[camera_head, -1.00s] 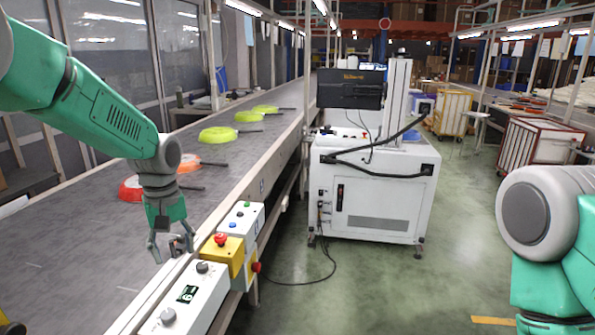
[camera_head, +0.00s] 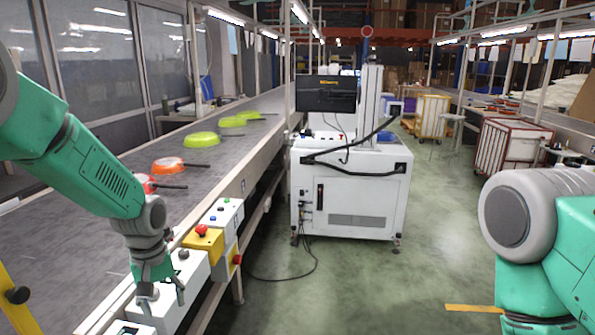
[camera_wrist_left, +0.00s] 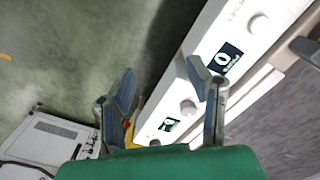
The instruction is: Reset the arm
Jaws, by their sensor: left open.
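My left arm comes in from the left in the head view. Its gripper (camera_head: 160,296) hangs pointing down over the white control boxes at the conveyor's near edge. The gripper is open and empty; both fingers also show apart in the left wrist view (camera_wrist_left: 165,105), with a white control box (camera_wrist_left: 240,40) and the floor beyond them. I cannot tell whether a finger touches the box. My right arm shows at the right edge of the head view, but its gripper is out of view.
The conveyor (camera_head: 70,235) carries an orange pan (camera_head: 168,164), several green pans, and a red pan (camera_head: 146,182) partly hidden by my left arm. A yellow box with a red button (camera_head: 205,240) stands beside the gripper.

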